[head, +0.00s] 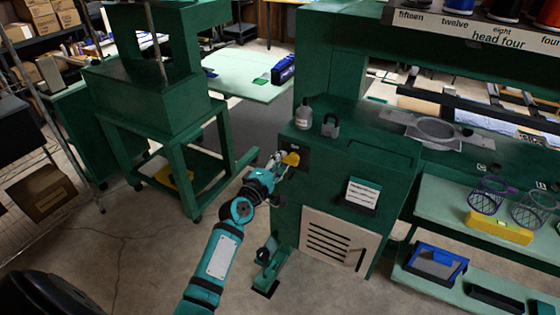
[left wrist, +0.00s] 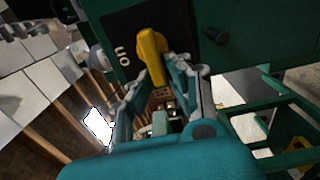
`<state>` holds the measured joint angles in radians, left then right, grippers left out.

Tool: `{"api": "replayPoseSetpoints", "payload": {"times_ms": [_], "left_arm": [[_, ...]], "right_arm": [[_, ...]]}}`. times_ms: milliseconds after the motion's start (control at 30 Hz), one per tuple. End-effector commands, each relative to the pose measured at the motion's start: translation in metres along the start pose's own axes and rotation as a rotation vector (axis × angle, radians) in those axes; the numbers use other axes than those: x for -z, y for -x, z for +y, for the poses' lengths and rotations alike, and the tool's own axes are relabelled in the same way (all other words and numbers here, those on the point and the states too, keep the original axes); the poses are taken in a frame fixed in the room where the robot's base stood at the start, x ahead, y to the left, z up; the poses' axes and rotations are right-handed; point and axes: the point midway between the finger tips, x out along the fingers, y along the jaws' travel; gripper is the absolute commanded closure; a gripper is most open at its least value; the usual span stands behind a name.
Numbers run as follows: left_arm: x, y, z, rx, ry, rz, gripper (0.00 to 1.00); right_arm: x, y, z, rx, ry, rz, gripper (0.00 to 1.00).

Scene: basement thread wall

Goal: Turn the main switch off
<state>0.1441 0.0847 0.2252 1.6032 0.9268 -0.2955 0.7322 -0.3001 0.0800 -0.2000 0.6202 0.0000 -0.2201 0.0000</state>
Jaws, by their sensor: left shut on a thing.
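The main switch is a yellow handle (head: 291,158) on a black plate on the front of the green machine cabinet. In the left wrist view the yellow handle (left wrist: 151,50) shows close up, with "on" lettering (left wrist: 122,57) beside it on the black plate (left wrist: 118,32). My left gripper (head: 282,160) reaches the switch from the front left. In the left wrist view the fingers of my left gripper (left wrist: 157,78) are on either side of the handle's lower part, shut on it. My right gripper is in neither view.
A bottle (head: 304,113) and a dark padlock-shaped object (head: 331,125) stand on the cabinet top. A green pedal (head: 269,268) is on the floor below. Another green machine (head: 150,100) stands at left. Shelves with baskets and a yellow case (head: 499,227) are at right.

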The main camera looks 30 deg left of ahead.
Motion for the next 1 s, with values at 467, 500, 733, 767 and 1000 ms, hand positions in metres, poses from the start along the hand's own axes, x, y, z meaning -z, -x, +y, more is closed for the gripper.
{"api": "replayPoseSetpoints", "payload": {"times_ms": [467,500,733,767,1000], "left_arm": [[0.000,0.000,0.001,-0.002,0.000,0.000,0.62],[0.000,0.000,0.001,-0.002,0.000,0.000,0.62],[0.000,0.020,-0.001,0.000,-0.001,0.000,0.62],[0.000,0.026,-0.001,0.001,-0.002,0.000,0.62],[0.000,0.078,-0.001,0.002,-0.001,0.000,0.62]], "right_arm": [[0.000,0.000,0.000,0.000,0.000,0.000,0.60],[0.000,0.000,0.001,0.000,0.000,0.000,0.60],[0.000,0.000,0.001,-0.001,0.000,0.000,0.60],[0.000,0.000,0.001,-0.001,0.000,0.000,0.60],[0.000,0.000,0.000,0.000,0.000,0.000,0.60]]}}
